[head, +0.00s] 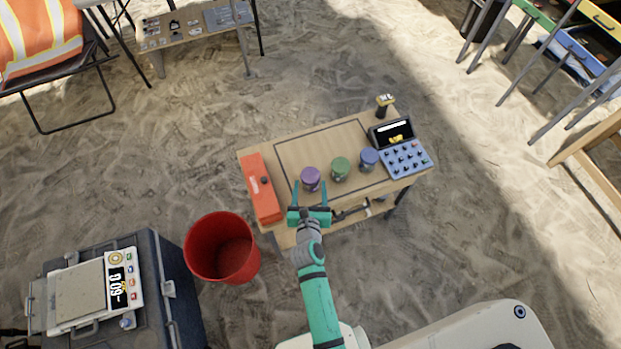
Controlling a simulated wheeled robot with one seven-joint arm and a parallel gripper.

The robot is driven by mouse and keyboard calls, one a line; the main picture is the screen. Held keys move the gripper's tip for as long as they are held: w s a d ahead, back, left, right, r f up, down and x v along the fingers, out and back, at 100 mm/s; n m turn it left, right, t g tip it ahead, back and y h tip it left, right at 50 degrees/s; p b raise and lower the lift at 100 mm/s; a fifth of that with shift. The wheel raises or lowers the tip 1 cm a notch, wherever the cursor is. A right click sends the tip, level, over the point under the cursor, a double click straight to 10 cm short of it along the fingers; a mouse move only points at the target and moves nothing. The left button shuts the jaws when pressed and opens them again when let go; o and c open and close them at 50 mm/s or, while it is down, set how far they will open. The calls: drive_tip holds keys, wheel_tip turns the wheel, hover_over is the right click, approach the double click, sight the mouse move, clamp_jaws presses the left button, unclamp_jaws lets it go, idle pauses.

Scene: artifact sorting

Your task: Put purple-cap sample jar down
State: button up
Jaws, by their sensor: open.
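The purple-cap sample jar (310,179) stands upright on the small wooden table (290,150), inside a dark outlined rectangle near its front edge. My gripper (311,187) is open, with one teal finger on each side of this jar. Whether the fingers touch the jar cannot be told from this view. A green-cap jar (340,168) and a blue-cap jar (369,159) stand in a row to its right, apart from it.
An orange box (261,188) lies at the table's left end. A blue keypad device (405,160) with a dark screen sits at the right end. A red bucket (222,247) stands on the sand at left, near a scale (80,292) on a dark case. The outlined area behind the jars is clear.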

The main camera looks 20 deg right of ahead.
drive_tip(key=shift+v, duration=2.1)
drive_tip(key=s+a+r+m+y, duration=0.2)
drive_tip(key=s+a+m, duration=0.2)
drive_tip(key=s+m, duration=0.35)
drive_tip(key=s+a+r+m+y, duration=0.1)
drive_tip(key=s+a+m+y, duration=0.1)
drive_tip(key=s+a+m, duration=0.35)
drive_tip(key=s+a+r+m+t, duration=0.2)
drive_tip(key=s+a+r+m, duration=0.2)
drive_tip(key=s+r+m, duration=1)
drive_tip(key=m, duration=0.5)
drive_tip(key=shift+s+y, duration=0.2)
drive_tip(key=shift+y, duration=0.2)
drive_tip(key=shift+a, duration=0.1)
drive_tip(key=shift+f, duration=0.1)
drive_tip(key=shift+s, duration=0.1)
